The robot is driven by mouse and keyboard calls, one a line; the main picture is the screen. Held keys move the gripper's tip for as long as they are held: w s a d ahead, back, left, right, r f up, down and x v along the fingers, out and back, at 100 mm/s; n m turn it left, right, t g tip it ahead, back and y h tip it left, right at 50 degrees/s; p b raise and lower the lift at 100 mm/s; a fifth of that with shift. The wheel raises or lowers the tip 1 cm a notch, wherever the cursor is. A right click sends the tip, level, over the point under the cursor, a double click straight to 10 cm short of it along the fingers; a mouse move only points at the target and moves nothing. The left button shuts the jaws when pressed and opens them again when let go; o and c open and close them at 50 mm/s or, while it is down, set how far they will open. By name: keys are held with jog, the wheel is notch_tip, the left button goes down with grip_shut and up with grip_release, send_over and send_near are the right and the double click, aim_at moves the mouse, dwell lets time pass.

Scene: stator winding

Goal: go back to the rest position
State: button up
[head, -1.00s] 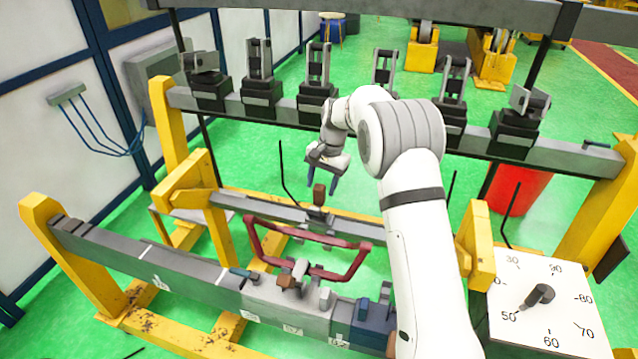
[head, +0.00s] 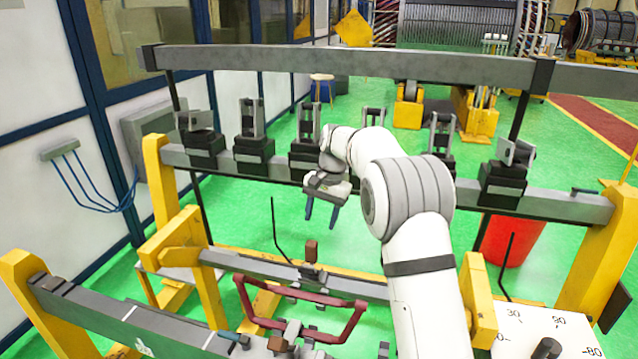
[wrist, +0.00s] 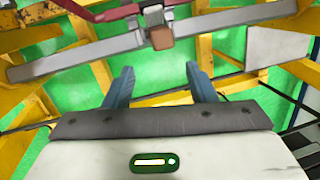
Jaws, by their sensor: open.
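My gripper (head: 321,212) hangs in the air in the middle of the head view, in front of the rear rail with its black clamps. Its two blue fingers are apart with nothing between them. In the wrist view my gripper (wrist: 160,85) also shows open and empty, with green floor and yellow frame beyond. The dark red coil (head: 300,300) lies on the front fixture, below and apart from my gripper. Part of the coil (wrist: 105,12) also shows at the top of the wrist view, near a brown block (wrist: 161,38).
The rear rail (head: 560,203) carries several black clamps (head: 252,150). A long grey beam (head: 350,62) crosses above it. Yellow posts (head: 160,185) stand at the sides. A white dial panel (head: 520,325) is at lower right, a red bin (head: 510,238) behind it. Green floor lies open beyond.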

jog(key=s+d+r+n+t+b, duration=0.1)
jog(key=s+d+r, duration=0.3)
jog(key=s, duration=0.5)
jog(key=s+d+r+n+t+b, duration=0.1)
jog(key=s+d+r, duration=0.35)
jog(key=s, duration=0.35)
jog(key=s+d+f+n+t+h, duration=0.1)
jog(key=s+d+f, duration=0.2)
jog(key=s, duration=0.8)
jog(key=s+d+f+n+t+h+b, duration=0.1)
jog(key=s+d+f, duration=0.2)
jog(key=s, duration=0.7)
jog(key=shift+s+d+f, duration=0.15)
jog(key=shift+s+f, duration=0.25)
jog(key=shift+f, duration=0.15)
